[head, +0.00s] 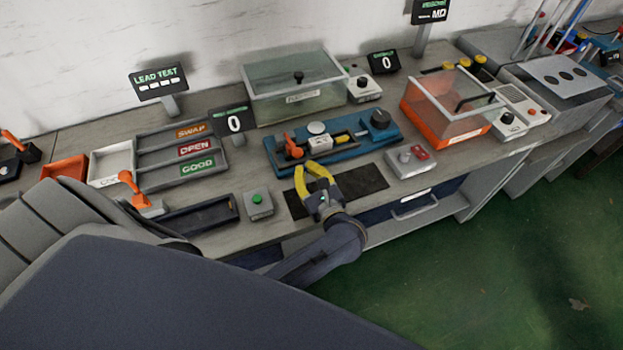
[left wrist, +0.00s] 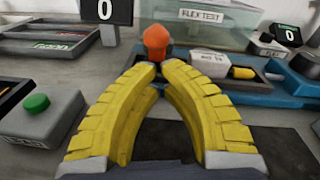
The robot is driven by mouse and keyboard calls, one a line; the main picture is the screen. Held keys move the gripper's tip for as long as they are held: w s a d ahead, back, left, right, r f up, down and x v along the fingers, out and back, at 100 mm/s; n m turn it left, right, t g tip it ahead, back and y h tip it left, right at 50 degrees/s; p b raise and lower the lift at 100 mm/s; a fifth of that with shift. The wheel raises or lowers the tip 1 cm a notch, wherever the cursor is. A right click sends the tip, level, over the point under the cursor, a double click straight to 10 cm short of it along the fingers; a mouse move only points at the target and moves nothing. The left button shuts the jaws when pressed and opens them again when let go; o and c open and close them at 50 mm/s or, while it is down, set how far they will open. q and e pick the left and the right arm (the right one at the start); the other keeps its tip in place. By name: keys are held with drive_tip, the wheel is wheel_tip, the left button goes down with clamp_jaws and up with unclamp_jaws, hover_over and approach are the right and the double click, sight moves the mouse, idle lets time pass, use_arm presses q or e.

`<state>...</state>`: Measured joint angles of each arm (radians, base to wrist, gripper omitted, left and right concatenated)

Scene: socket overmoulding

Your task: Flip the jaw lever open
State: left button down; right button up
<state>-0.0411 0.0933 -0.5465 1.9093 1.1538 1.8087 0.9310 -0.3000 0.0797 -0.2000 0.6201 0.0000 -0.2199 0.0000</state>
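The blue fixture (head: 345,143) stands on the bench, with a white block (head: 320,143) and a yellow part (head: 342,139) along it. The orange jaw lever (head: 292,147) is at its left end. In the left wrist view the lever's orange knob (left wrist: 157,41) shows just beyond my fingertips, with its lower part hidden by them. My left gripper (head: 306,167) reaches in from the front with yellow fingers. In the left wrist view the fingertips (left wrist: 159,70) are close together with a narrow gap. I see no clear grip on the lever. My right gripper is out of view.
A green-button box (head: 258,204) stands left of my left gripper, and a small grey box with red parts (head: 410,161) to its right. A clear-lidded bin (head: 297,88) stands behind the fixture.

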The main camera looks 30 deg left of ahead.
use_arm(q)
drive_tip(key=shift+x, duration=1.65)
drive_tip(key=shift+r, duration=0.1)
drive_tip(key=shift+r+g+h, duration=0.4)
drive_tip(key=shift+r+h, duration=0.2)
drive_tip(key=shift+r, duration=0.15)
drive_tip(key=r+h, duration=0.1)
drive_tip(key=r+g, duration=0.1)
drive_tip(key=r+g+h, duration=0.1)
drive_tip(key=shift+w+a+r+h, duration=0.3)
drive_tip(key=shift+w+a+r, duration=0.05)
drive_tip(key=shift+w, duration=0.05)
drive_tip(key=w+a+r, duration=0.5)
drive_tip(key=a+r, duration=0.2)
drive_tip(key=shift+w, duration=0.35)
